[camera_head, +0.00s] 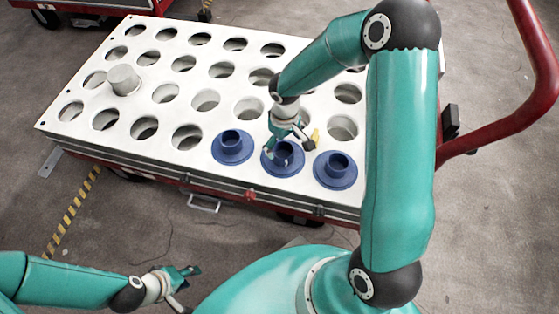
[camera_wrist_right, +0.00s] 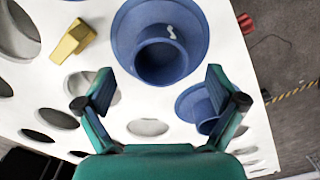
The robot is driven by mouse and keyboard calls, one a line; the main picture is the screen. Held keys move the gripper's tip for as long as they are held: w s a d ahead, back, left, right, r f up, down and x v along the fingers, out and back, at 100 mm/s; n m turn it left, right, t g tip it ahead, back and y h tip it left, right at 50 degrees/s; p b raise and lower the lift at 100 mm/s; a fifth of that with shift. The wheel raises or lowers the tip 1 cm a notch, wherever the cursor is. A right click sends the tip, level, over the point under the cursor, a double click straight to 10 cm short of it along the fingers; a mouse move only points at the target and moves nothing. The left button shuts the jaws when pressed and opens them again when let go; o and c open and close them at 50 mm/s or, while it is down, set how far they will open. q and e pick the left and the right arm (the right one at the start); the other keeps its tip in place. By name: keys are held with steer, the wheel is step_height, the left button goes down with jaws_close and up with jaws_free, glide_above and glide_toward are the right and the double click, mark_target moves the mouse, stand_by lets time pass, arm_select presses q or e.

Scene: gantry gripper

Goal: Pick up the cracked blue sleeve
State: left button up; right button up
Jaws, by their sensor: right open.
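Three blue flanged sleeves stand in a row near the front edge of the white plate: a left one (camera_head: 228,154), a middle one (camera_head: 271,166) and a right one (camera_head: 336,181). My right gripper (camera_head: 288,142) is open and empty, above the middle sleeve and partly hiding it. In the right wrist view, a blue sleeve (camera_wrist_right: 129,32) with a pale jagged mark on its rim lies just past the open fingertips (camera_wrist_right: 160,88). Part of another blue sleeve (camera_wrist_right: 187,101) shows behind one finger. My left gripper (camera_head: 190,287) is open and empty, away from the plate at lower left.
The white plate (camera_head: 70,85) has rows of open round holes and rests on a red cart. A yellow piece (camera_head: 316,135) lies near the right gripper and also shows in the wrist view (camera_wrist_right: 73,40). A pale cylinder (camera_head: 124,79) stands at left. A red handle (camera_head: 530,110) rises at right.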

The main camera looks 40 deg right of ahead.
mark_target(284, 154)
step_height(284, 154, down, 5)
steer(key=shift+f+b, duration=0.1)
steer(key=shift+b, duration=0.8)
steer(key=shift+c, duration=0.2)
steer(key=c, duration=1.4)
